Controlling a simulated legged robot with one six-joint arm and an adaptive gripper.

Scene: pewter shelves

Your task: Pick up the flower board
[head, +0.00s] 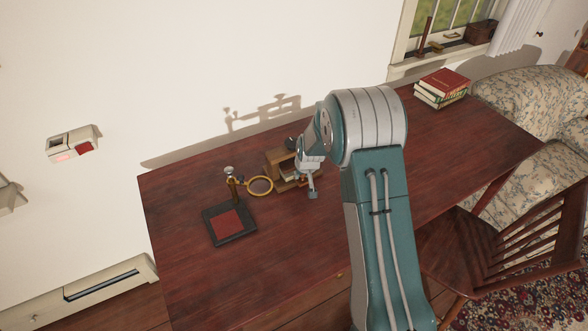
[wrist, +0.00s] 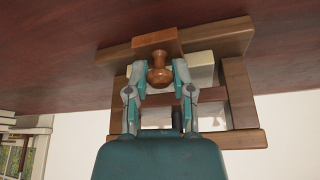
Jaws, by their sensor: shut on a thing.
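My gripper (head: 309,186) reaches down over the dark red wooden table at a small wooden rack (head: 277,157). In the wrist view, where the table is at the top, my gripper (wrist: 160,76) has its two fingers closed on either side of a turned brown wooden knob (wrist: 159,62). The knob joins a flat orange-brown wooden block (wrist: 156,41). The wooden rack (wrist: 239,92) frames the fingers from behind. No flower pattern shows, so I cannot tell whether the knobbed block is the flower board. In the head view my gripper hides the held piece.
Stacked books (head: 442,85) lie at the table's far right. A wooden chair (head: 500,245) stands at the right. The table's front left is clear.

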